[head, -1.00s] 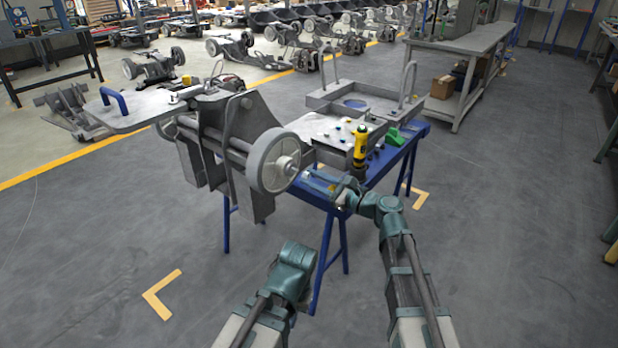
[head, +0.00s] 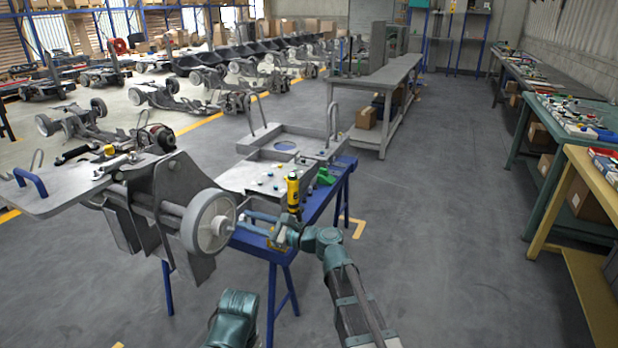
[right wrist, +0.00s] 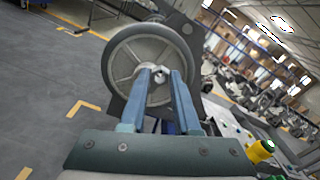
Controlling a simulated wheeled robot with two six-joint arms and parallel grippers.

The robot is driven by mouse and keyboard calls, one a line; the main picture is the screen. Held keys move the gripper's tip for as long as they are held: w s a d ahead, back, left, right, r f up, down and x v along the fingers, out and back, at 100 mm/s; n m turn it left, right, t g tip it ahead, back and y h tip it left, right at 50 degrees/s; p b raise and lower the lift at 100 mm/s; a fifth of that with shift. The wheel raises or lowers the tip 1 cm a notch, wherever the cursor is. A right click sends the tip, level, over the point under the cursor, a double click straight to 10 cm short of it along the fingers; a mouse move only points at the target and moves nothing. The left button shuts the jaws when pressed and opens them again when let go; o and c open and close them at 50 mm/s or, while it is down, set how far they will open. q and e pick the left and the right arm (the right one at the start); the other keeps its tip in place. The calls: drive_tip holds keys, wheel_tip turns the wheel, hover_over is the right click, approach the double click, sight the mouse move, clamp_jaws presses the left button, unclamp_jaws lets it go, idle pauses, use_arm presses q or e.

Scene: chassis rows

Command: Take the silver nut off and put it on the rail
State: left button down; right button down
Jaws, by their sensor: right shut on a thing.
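The grey wheel (head: 208,222) is mounted on the near side of the chassis, its hub facing right. My right gripper (head: 246,215) is at the hub. The right wrist view shows the wheel (right wrist: 118,63) ahead and the two blue fingers reaching its hub. Those fingers are shut on the silver nut (right wrist: 160,73), which shows small between the tips. I cannot tell whether the nut is still on the axle. My left arm shows only as a teal link low in the head view; its gripper is out of view. I cannot make out which part is the rail.
A blue trestle bench (head: 322,205) stands right behind the wheel. It bears a grey metal tray (head: 300,142), several small parts, a yellow bottle-like tool (head: 293,190) and a green piece (head: 326,176). The floor to the right is clear up to other benches.

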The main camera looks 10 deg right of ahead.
wheel_tip(320, 180, up, 18)
drive_tip(key=p, duration=1.6)
drive_tip(key=shift+w, duration=0.1)
